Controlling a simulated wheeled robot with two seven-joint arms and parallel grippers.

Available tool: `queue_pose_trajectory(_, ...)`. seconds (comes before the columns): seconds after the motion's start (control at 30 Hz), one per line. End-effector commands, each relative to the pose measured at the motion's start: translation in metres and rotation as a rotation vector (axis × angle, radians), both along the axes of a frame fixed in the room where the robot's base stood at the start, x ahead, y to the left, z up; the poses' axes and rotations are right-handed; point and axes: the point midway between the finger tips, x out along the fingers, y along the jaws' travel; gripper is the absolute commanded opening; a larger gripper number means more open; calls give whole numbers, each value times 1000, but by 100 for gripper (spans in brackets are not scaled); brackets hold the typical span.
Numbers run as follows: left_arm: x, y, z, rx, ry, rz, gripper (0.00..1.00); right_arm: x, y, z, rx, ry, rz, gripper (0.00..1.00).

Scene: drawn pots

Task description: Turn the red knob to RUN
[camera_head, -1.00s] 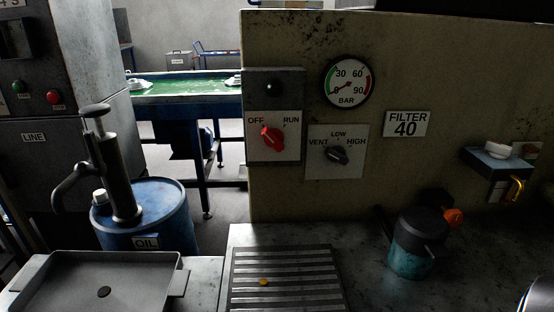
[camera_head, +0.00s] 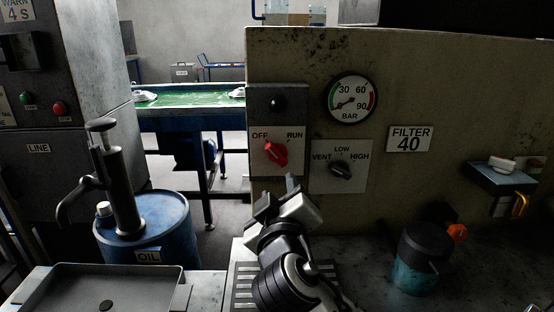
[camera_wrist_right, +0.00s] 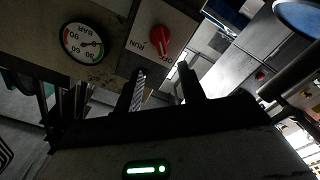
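The red knob (camera_head: 276,153) sits on a light plate between the marks OFF and RUN, on the beige panel (camera_head: 440,85). Its pointer end leans up and left, toward OFF. My right gripper (camera_head: 279,192) is just below the knob in the head view, apart from it. In the right wrist view the two fingers (camera_wrist_right: 162,72) are spread with nothing between them, and the red knob (camera_wrist_right: 163,40) shows beyond their tips. My left gripper is not in view.
A dark VENT/LOW/HIGH knob (camera_head: 341,169) is close on the right, below a pressure gauge (camera_head: 351,98). A blue oil drum (camera_head: 165,222) with a pump stands left. A grey tray (camera_head: 62,293) lies front left. A teal-and-black filter pot (camera_head: 417,262) stands right.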

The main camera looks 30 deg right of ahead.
Motion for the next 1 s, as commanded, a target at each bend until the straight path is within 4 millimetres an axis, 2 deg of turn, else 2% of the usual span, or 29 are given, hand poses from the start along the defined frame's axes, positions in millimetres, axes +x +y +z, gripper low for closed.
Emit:
queue_pose_trajectory(0.3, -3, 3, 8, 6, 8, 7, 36, 60, -38, 3, -4, 3, -3, 40)
queue_pose_trajectory(0.5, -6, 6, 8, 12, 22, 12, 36, 92, -58, 2, 0, 3, -3, 40)
queue_pose_trajectory(0.7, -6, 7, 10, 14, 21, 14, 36, 110, -68, 0, 2, 3, -1, 40)
queue_pose_trajectory(1.0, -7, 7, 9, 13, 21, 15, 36, 114, -71, -1, 3, 3, 0, 40)
